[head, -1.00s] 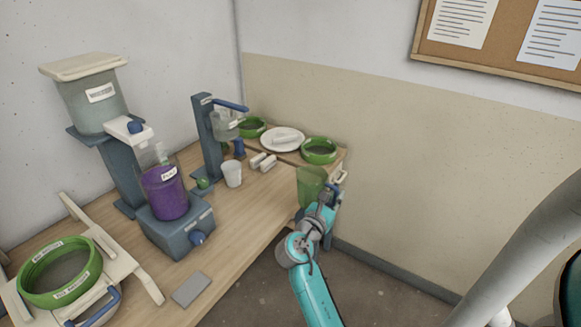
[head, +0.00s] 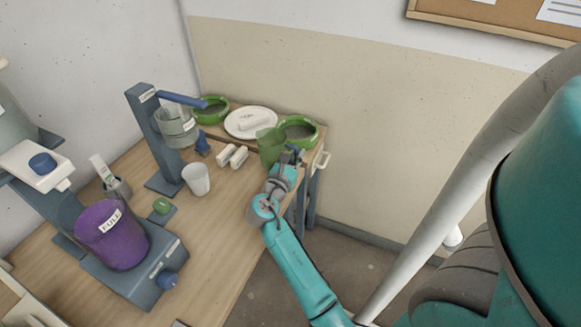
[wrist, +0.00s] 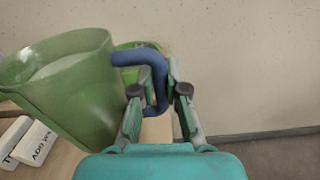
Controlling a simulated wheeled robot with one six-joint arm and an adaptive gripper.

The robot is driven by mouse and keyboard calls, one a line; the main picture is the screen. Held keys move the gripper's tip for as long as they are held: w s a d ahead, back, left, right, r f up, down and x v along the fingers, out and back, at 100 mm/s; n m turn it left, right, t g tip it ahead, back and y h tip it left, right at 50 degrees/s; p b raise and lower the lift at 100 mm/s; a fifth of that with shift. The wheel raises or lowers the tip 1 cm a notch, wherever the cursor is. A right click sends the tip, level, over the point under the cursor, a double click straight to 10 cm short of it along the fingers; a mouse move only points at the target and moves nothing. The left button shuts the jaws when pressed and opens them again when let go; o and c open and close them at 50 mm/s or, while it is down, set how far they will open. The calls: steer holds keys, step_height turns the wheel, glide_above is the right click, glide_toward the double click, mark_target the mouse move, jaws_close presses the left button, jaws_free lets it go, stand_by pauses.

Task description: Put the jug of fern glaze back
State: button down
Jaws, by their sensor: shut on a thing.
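My gripper (wrist: 158,92) is shut on that handle. In the head view my gripper (head: 290,158) is just right of the jug. The jug's base is partly hidden in both views, so I cannot tell whether it touches anything.
The blue stand (head: 155,135) rises behind the cup.

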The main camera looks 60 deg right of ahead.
steer(key=shift+f, duration=2.8)
steer(key=c, duration=1.2)
jaws_free()
steer(key=shift+f, duration=0.15)
steer(key=a, duration=0.8)
steer(key=s+a, duration=0.1)
steer(key=a, duration=0.3)
